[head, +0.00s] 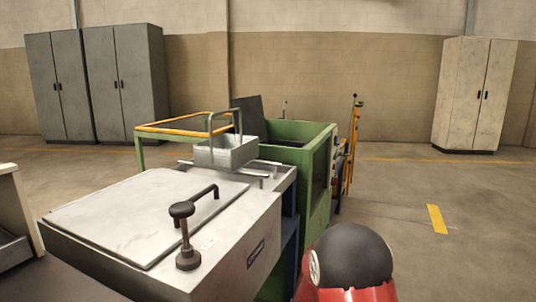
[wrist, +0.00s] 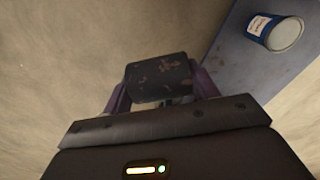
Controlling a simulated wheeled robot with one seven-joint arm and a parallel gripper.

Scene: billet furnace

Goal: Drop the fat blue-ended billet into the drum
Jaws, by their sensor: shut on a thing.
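In the wrist view my gripper (wrist: 162,92) has its two purple fingers shut on a dark billet (wrist: 158,76) with rust-brown patches. The billet sits between the fingertips, and no blue end shows on the face turned to the camera. My gripper is out of sight in the head view. I cannot pick out a drum for certain in either view. A blue can-shaped thing (wrist: 275,32) with a white label and a pale round end shows at the upper right of the wrist view, apart from my gripper.
A white-topped machine (head: 150,215) with a black-knobbed handle (head: 184,235) fills the head view's front left. Grey cabinets (head: 125,75) and a pale cabinet (head: 475,95) line the wall. Floor at right is clear.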

